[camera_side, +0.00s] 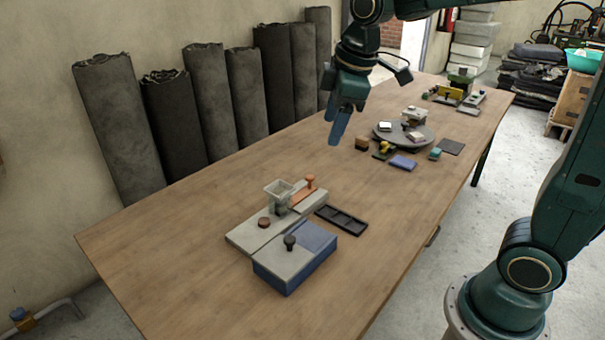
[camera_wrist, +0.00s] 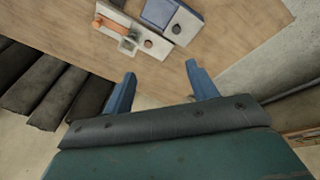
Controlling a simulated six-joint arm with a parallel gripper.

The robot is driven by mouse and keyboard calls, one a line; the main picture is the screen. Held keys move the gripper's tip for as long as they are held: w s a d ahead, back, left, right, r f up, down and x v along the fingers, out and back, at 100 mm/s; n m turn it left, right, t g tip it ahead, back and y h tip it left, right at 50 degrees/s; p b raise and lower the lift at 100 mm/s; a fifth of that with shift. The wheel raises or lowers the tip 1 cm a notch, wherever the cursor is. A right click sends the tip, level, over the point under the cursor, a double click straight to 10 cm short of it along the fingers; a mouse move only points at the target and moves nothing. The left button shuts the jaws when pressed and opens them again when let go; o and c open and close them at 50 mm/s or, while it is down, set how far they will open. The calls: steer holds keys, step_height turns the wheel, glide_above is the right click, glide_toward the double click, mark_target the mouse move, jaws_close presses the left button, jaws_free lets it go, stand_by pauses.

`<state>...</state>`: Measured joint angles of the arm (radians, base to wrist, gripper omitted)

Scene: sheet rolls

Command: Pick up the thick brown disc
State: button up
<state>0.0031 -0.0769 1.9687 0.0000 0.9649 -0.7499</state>
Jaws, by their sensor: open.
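A small thick reddish-brown disc (camera_side: 264,222) lies on the light grey plate (camera_side: 244,237) in the side view, near the left end of the table. It also shows, very small, in the wrist view (camera_wrist: 148,44). My gripper (camera_side: 338,122) is high above the table, toward its far edge, well apart from the disc. In the wrist view my gripper (camera_wrist: 160,71) has its two blue fingers spread wide with nothing between them.
A clear cup (camera_side: 279,193) and an orange-handled piece (camera_side: 308,188) stand beside the disc. A blue-grey box with a black knob (camera_side: 290,243) is in front. A black tray (camera_side: 341,220) lies to the right. A round grey turntable (camera_side: 383,136) stands farther back. Dark rolls (camera_side: 118,120) line the wall.

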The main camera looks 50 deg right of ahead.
steer(key=w+f+n+g, duration=0.2)
steer(key=w+f+n, duration=0.45)
steer(key=w, duration=0.65)
steer(key=n+g, duration=0.1)
steer(key=n, duration=0.4)
glide_above(264, 221)
step_height(264, 221, down, 15)
steer(key=shift+w+d, duration=0.1)
steer(key=shift+d, duration=0.05)
steer(key=shift+f, duration=4.25)
steer(key=shift+f, duration=2.55)
